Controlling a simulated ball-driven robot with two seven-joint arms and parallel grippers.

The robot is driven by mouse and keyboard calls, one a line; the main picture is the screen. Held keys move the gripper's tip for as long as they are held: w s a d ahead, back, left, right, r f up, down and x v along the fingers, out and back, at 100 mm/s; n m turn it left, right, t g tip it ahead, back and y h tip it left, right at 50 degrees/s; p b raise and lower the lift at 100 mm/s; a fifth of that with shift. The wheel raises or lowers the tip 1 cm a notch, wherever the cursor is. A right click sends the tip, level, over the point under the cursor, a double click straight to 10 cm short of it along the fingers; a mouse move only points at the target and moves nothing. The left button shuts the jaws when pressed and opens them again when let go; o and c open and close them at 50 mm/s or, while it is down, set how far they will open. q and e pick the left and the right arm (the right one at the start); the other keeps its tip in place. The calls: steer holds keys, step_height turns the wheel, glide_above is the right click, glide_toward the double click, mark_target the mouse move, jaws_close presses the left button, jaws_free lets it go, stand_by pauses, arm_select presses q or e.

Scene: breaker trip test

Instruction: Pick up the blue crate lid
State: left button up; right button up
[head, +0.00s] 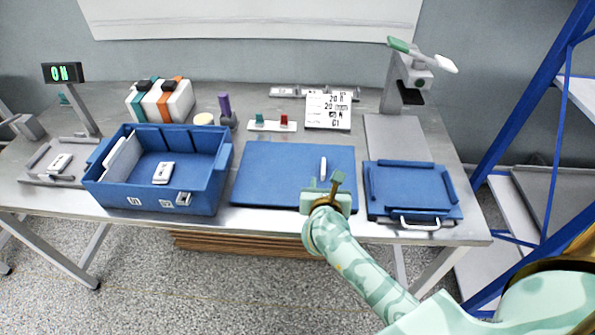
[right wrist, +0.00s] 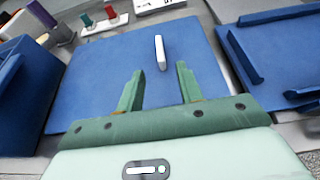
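The blue crate lid (head: 405,188) lies flat at the right front of the table, with raised ribs along its edges and a pale handle (head: 420,222) at its front edge. Part of it shows at the right of the right wrist view (right wrist: 285,50). My right gripper (head: 328,184) is over the front of the blue mat, left of the lid and apart from it. In the right wrist view its two green fingers (right wrist: 157,80) are spread with nothing between them. My left gripper is not in view.
An open blue crate (head: 207,195) stands left of the mat. A grey stand (head: 395,90) rises behind the lid. A blue-framed shelf (head: 530,100) stands right of the table.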

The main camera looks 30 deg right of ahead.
mark_target(324, 173)
steer(key=b+x, duration=0.1)
steer(key=x, duration=0.4)
steer(key=shift+f, duration=0.15)
steer(key=b+x, duration=0.1)
steer(key=x, duration=0.4)
steer(key=shift+s+a+f+b, duration=0.1)
steer(key=shift+s+f+b, duration=0.05)
steer(key=shift+f+b, duration=0.2)
steer(key=shift+r, duration=0.15)
jaws_close()
